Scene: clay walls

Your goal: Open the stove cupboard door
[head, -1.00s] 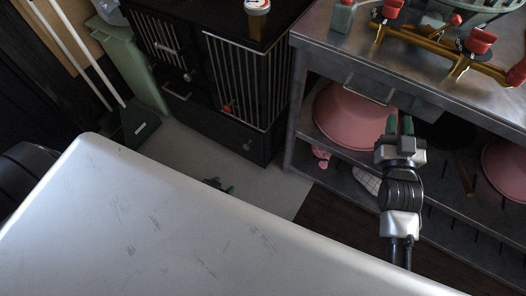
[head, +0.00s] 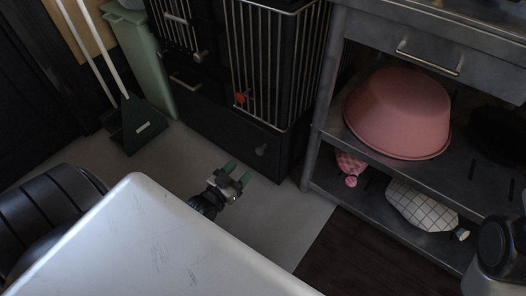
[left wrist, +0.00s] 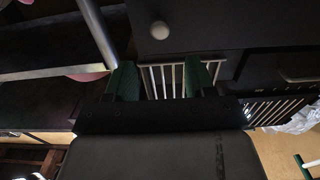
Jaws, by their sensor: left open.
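The black stove (head: 214,112) stands at the upper middle of the head view, with vertical metal bars across its front. Below the bars is a dark lower panel with a round knob (head: 262,150); this panel looks closed. The knob also shows at the top of the left wrist view (left wrist: 159,30). My left gripper (head: 238,172) is low in front of the stove, apart from the knob. Its green fingers are spread with nothing between them; in the left wrist view (left wrist: 162,78) bars show beyond the gap. My right gripper is out of view.
A metal shelf unit (head: 312,150) stands right of the stove, holding a pink basin (head: 400,112) and, lower down, a checked cloth item (head: 420,205). A green bin (head: 145,60) and dustpan (head: 140,127) stand left.

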